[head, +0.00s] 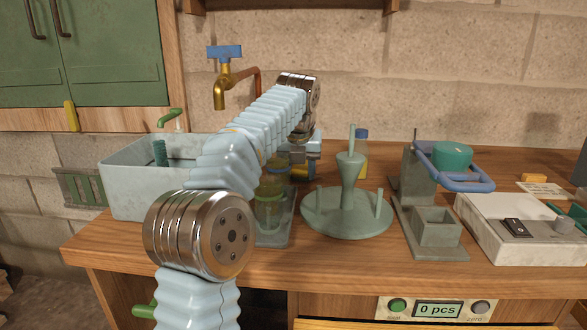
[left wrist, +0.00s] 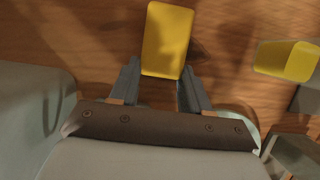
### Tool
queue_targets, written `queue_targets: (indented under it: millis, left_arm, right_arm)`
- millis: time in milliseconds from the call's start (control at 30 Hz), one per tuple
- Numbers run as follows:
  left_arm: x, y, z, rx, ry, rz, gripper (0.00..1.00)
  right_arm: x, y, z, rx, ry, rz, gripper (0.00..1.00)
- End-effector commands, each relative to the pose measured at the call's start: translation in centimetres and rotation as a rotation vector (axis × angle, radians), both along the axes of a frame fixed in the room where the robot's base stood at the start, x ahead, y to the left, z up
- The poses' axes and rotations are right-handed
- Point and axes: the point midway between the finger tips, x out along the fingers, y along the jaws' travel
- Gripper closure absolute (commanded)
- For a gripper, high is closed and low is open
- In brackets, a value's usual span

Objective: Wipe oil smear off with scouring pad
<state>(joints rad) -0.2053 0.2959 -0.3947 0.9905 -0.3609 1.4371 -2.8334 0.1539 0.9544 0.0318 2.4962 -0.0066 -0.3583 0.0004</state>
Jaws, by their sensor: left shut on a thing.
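My left gripper (left wrist: 160,73) is shut on a yellow block, the scouring pad (left wrist: 168,38), with the pad's near end between the fingertips and the rest reaching out over the wooden worktop. In the head view my left arm crosses the middle, and its gripper (head: 302,163) is behind the jars, partly hidden by the arm. I cannot make out an oil smear in either view; a dark patch beside the pad looks like shadow. My right gripper is not in view.
Jars (head: 268,208) stand on a tray just left of the gripper. A green round stand (head: 347,212) with upright pegs is to the right, with a yellow bottle (head: 361,150) behind. A sink (head: 130,195) is left; a white switch box (head: 500,232) is right.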

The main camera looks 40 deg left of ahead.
Motion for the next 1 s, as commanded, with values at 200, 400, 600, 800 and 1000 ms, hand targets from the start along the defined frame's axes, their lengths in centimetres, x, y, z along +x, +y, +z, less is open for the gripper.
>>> queue_targets:
  millis: [200, 400, 600, 800, 1000]
  left_arm:
    - [0.7, -1.1, 0.2, 0.000, -0.002, 0.000, 0.82]
    - [1.4, -2.3, 0.0, 0.000, -0.002, -0.003, 0.82]
    - [2.1, -3.5, -0.1, -0.001, -0.003, -0.002, 0.82]
    - [2.6, -4.3, -0.2, -0.001, -0.003, -0.003, 0.82]
    - [3.5, -5.8, -0.5, -0.001, 0.000, -0.004, 0.82]
  right_arm:
    - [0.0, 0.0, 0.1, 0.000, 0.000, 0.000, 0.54]
    - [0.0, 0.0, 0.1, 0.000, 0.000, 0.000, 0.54]
    - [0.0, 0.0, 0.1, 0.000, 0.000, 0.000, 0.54]
    - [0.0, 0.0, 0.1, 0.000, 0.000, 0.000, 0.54]
    - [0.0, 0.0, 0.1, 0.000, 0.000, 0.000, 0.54]
